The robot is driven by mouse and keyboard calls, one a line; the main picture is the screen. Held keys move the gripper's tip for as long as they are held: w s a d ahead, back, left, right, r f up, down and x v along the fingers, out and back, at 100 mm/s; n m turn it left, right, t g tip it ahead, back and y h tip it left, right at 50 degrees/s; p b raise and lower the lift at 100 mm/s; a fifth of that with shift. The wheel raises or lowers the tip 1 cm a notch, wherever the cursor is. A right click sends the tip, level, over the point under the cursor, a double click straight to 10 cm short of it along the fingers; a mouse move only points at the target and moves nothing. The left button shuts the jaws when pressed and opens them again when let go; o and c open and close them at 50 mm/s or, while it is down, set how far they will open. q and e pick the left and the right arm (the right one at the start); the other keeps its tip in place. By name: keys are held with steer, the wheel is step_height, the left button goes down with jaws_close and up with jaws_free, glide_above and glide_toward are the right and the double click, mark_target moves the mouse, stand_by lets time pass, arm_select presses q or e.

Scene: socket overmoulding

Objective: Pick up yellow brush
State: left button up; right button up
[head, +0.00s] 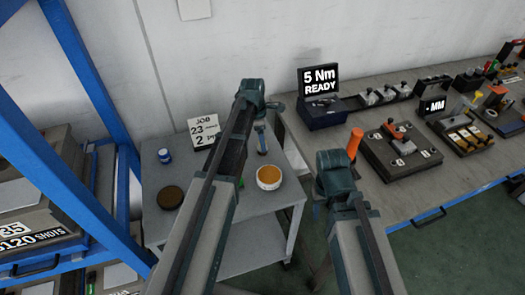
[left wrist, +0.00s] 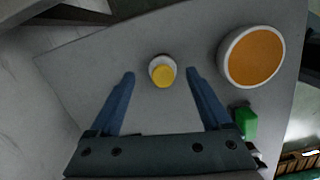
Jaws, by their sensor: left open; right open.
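In the left wrist view, a round yellow-topped thing with a pale ring (left wrist: 162,72), seen end-on, stands on the grey cart top; it looks like the yellow brush. My left gripper (left wrist: 161,73) is open, with its blue fingers on either side of it and no visible contact. In the head view, my left gripper (head: 262,140) is over the back of the cart and the brush cannot be made out there. My right gripper (head: 334,172) is in front of the bench, and its fingers are mostly hidden.
The cart (head: 275,210) holds a white bowl with orange contents (head: 269,177), a brown round thing (head: 170,197), a blue-and-white jar (head: 164,155) and a job card (head: 203,132). A green thing (left wrist: 244,122) is near the left gripper. The bench (head: 420,190) carries fixtures; blue shelving (head: 45,145) is left.

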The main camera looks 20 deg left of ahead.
arm_select(q)
steer(key=f+b, duration=0.1)
steer(key=f, duration=0.1)
steer(key=f+b, duration=0.2)
steer(key=shift+s+d+f, duration=0.1)
steer(key=shift+d, duration=0.1)
jaws_close()
